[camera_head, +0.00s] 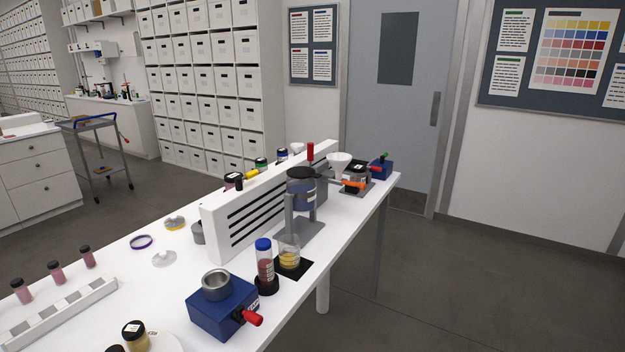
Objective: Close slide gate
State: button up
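A grey stand (298,230) on the white bench holds a dark blue-grey cylindrical vessel (303,196) with a black round top (302,173). An orange-tipped handle (350,184) reaches out to the right of the vessel; it may belong to the slide gate, but I cannot tell for sure. A red upright handle (310,151) rises behind the vessel. I cannot make out the gate plate or whether it is open. My gripper is not in view.
A glass with yellow contents (289,258) and a blue-capped tube (265,264) stand in front of the stand. A blue box with a red knob (222,308) is nearer. A white slotted panel (262,212) stands behind. Floor right of the bench (450,290) is clear.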

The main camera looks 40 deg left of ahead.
aim_at(362, 186)
jog(key=i+l+u, duration=0.2)
jog(key=i+u, duration=0.2)
jog(key=i+l+u, duration=0.25)
jog(key=u, duration=0.2)
jog(key=i+l+u, duration=0.25)
jog(key=l+u, duration=0.15)
